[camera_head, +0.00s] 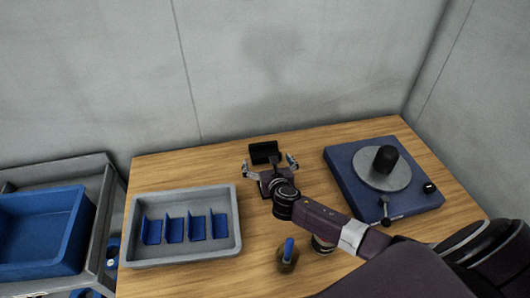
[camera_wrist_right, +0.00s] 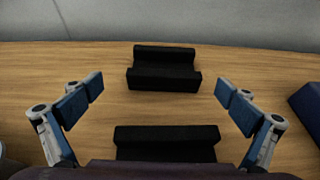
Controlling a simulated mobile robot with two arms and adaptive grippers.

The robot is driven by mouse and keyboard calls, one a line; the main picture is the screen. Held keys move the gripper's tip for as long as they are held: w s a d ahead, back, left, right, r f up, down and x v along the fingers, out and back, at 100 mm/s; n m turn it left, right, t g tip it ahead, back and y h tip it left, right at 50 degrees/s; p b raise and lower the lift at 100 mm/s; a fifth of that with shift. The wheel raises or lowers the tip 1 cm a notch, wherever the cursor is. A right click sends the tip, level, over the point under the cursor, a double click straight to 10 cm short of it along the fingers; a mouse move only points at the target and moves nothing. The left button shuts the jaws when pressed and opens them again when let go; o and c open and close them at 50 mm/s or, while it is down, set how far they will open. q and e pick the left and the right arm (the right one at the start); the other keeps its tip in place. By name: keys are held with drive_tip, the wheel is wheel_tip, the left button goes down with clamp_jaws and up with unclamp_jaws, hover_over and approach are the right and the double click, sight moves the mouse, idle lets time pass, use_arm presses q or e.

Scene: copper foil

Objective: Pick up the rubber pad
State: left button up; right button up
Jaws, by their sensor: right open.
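A black stepped block (camera_head: 264,152), perhaps the rubber pad or its holder, lies on the wooden table near its back edge. In the right wrist view this block (camera_wrist_right: 163,76) is ahead of and between the fingers, apart from both. A second black shape (camera_wrist_right: 167,134) shows nearer, at the bottom centre; I cannot tell whether it is the pad or part of my gripper. My right gripper (camera_head: 270,165) is open, its fingers spread wide just in front of the block. It also shows in the right wrist view (camera_wrist_right: 160,95). My left gripper is out of view.
A grey tray (camera_head: 184,258) with several blue dividers stands on the left of the table (camera_head: 290,140). A blue turntable-like unit (camera_head: 345,178) with a black knob is on the right. A small blue-handled item (camera_head: 288,250) stands in front. A blue bin (camera_head: 40,235) is far left.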

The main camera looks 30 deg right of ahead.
sight(266, 155)
drive_tip(key=x, duration=0.3)
drive_tip(key=shift+w+d, duration=0.1)
drive_tip(key=shift+d, duration=0.35)
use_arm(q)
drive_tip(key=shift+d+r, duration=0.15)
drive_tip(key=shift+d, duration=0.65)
use_arm(e)
drive_tip(key=shift+w+d+f, duration=0.1)
drive_tip(key=shift+w+f, duration=0.15)
drive_tip(key=shift+w, duration=0.4)
drive_tip(key=shift+c, duration=0.6)
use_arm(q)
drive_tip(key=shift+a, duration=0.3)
use_arm(e)
drive_tip(key=c, duration=1.3)
